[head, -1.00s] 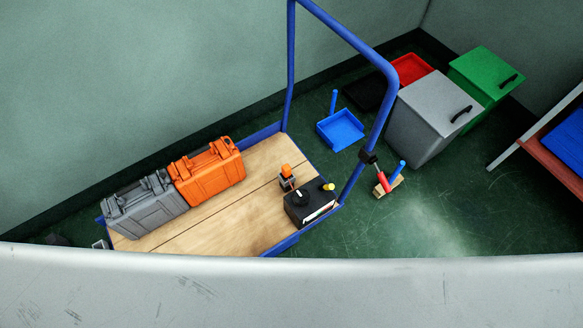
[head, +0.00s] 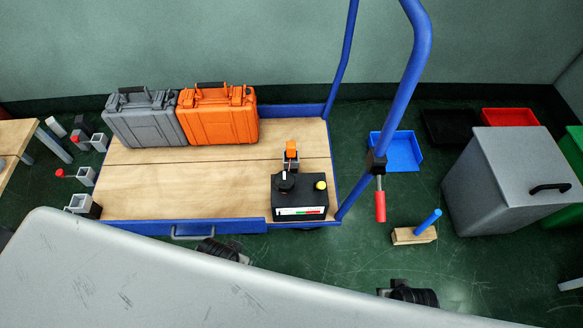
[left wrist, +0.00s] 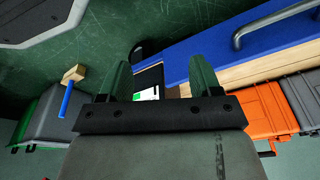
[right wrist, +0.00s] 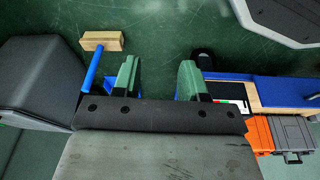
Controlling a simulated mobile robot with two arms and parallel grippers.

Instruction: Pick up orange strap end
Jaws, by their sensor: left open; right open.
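A small orange piece (head: 291,150), which looks like the orange strap end, stands upright in a small grey holder (head: 291,163) on the wooden cart deck (head: 190,190). It is just behind a black box (head: 300,198) with a dial and a yellow button. I cannot make out the orange piece in either wrist view. My left gripper (left wrist: 161,80) is open and empty, with the cart and part of the black box beyond its fingers. My right gripper (right wrist: 160,78) is open and empty over the green floor, with the cart to the right. Neither gripper touches anything.
A grey case (head: 145,120) and an orange case (head: 218,117) stand at the deck's back left. A grey bin (head: 505,185) stands farther right. A pale curved surface (head: 200,285) fills the foreground.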

